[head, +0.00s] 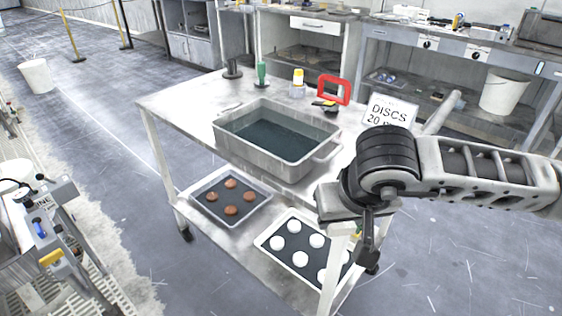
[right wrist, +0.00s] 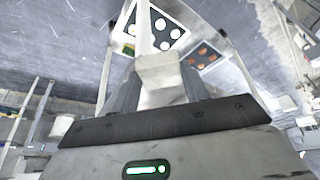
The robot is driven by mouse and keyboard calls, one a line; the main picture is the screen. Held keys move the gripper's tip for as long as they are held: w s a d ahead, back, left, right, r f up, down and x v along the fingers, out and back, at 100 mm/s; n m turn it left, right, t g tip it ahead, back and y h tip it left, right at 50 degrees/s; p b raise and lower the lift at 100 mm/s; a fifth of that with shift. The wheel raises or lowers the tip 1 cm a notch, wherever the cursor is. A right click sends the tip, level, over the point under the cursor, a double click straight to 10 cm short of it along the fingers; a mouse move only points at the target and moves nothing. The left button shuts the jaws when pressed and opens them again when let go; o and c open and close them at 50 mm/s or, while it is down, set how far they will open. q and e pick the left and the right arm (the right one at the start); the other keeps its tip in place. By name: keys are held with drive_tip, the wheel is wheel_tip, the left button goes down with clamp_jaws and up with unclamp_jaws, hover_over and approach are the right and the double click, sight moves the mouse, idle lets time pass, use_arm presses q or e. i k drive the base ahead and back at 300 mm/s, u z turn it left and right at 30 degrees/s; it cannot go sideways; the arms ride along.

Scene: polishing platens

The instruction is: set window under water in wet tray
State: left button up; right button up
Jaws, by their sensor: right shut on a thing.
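The wet tray (head: 228,137) is a deep grey metal tub with handles on the table top, holding dark water (head: 275,138). I see no window clearly in it. My right gripper (head: 369,258) hangs at the table's front right corner, outside the tub and to its right. In the right wrist view its dark fingers stand either side of a pale, block-like thing (right wrist: 160,72). It is shut on that thing, but I cannot tell whether it is the window. My left gripper is not in view.
The metal table (head: 165,103) carries a red frame (head: 334,89), bottles and a DISCS sign (head: 389,112) behind the tub. On its lower shelf sit a tray of brown discs (head: 231,184) and a tray of white discs (head: 293,225).

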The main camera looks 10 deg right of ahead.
sight(290, 151)
drive_tip(key=k, duration=0.55)
drive_tip(key=u, duration=1.5)
drive_tip(key=i, duration=1.65)
drive_tip(key=z, duration=2.2)
drive_tip(key=i, duration=0.5)
